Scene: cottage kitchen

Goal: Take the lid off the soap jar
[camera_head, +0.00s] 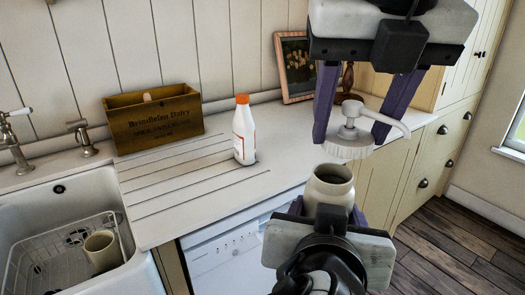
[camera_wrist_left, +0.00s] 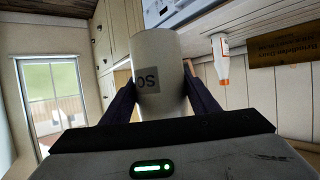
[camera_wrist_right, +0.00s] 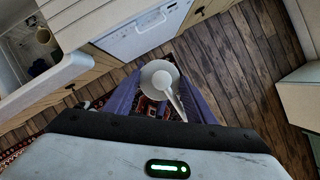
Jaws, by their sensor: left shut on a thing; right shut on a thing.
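The soap jar (camera_head: 330,188) is cream-coloured and upright, with its round mouth open at the top. My left gripper (camera_head: 328,208) is shut around its body from the near side and holds it in front of the counter. In the left wrist view the jar (camera_wrist_left: 157,55) sits between the fingers, with part of a dark label showing. The lid (camera_head: 348,149), a white ribbed cap with a pump spout, is above the jar and apart from it. My right gripper (camera_head: 351,133) comes from above and is shut on the lid, which also shows in the right wrist view (camera_wrist_right: 157,77).
A white bottle with an orange cap (camera_head: 244,135) stands on the white counter (camera_head: 190,190). A wooden box (camera_head: 155,120) and a picture frame (camera_head: 292,65) are at the back. The sink (camera_head: 30,215) at left holds a rack and a cup (camera_head: 101,250).

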